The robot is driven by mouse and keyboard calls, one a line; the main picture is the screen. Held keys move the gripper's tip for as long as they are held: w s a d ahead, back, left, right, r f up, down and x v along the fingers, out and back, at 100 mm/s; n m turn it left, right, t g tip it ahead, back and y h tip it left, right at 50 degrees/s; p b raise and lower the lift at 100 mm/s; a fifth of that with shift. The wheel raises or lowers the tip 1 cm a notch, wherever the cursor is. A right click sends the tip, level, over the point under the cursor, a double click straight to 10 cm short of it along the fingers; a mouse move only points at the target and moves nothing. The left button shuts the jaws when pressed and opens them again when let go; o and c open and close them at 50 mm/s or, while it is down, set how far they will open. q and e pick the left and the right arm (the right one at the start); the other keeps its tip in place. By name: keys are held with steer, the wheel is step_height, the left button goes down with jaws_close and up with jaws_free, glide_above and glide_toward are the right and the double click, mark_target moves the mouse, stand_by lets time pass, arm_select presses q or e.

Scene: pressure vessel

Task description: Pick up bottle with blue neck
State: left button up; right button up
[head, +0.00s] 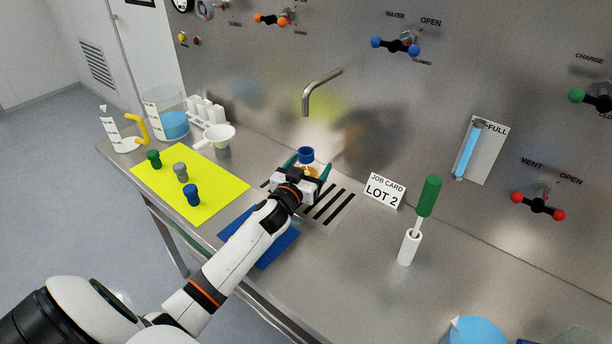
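The bottle with the blue neck (306,155) stands at the drain grille below the spout, near the back wall. Its amber body shows only in part; my gripper hides the lower front. My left gripper (308,168) reaches in from the front, with its teal fingers spread on either side of the bottle. The fingers look open, and I cannot see whether either one touches it. My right gripper is not in view.
A spout (318,88) hangs above the bottle. A yellow mat (222,180) with three stoppers lies left, a blue mat (279,250) under my arm. The job card (385,190) and a green-handled tool (430,197) stand right. The front centre-right counter is clear.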

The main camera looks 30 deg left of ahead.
arm_select(q)
steer(key=c, duration=0.8)
steer(key=shift+c, duration=0.2)
steer(key=shift+r, duration=0.1)
